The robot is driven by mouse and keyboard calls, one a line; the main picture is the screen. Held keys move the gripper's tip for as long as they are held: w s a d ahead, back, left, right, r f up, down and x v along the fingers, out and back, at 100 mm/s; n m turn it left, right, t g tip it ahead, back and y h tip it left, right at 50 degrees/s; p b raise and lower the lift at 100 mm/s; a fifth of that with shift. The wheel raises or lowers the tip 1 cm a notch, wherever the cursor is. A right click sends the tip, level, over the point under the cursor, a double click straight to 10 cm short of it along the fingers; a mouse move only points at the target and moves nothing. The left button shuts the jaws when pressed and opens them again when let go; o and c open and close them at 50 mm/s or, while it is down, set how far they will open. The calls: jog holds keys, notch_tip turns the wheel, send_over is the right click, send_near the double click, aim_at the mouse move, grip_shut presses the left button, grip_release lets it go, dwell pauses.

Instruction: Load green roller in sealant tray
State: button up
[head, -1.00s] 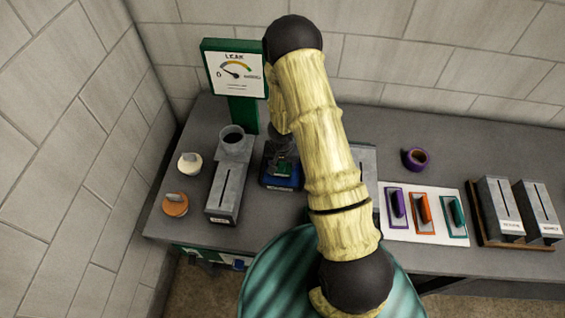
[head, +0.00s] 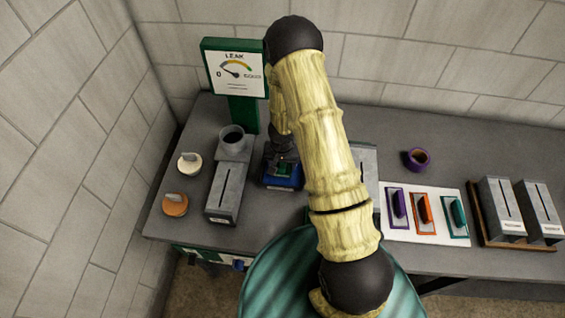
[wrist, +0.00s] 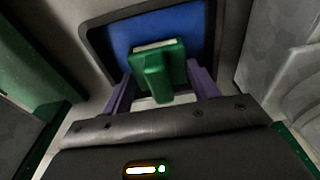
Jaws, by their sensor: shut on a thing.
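The green roller (wrist: 158,72) is between the purple fingers of my gripper (wrist: 160,88), which is shut on it. A pale strip shows along its far edge. The blue sealant tray (wrist: 188,28), with a dark rim, lies beneath and beyond the roller in the wrist view. In the head view the tray (head: 283,184) sits near the middle of the bench, with the green roller (head: 286,168) over it. I cannot tell whether the roller touches the tray's surface. My gripper's fingers are hard to make out in the head view.
A grey slotted box (head: 224,198) stands left of the tray, with a grey cup (head: 233,140) behind it. Cream (head: 190,163) and orange (head: 175,204) knobbed pieces lie farther left. A white mat (head: 436,232) with coloured tools lies right. A leak gauge (head: 235,68) stands behind.

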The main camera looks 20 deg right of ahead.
jog(key=shift+s+f+b, duration=0.1)
jog(key=shift+f+b, duration=0.2)
jog(key=shift+f, duration=0.2)
dwell(1.5)
jog(key=shift+r+p, duration=0.85)
jog(key=shift+p, duration=0.05)
jog(key=shift+r+p, duration=0.8)
jog(key=shift+r, duration=0.1)
notch_tip(320, 180, up, 4)
jog(key=p, duration=0.4)
jog(key=shift+f, duration=0.1)
jog(key=shift+a+f, duration=0.1)
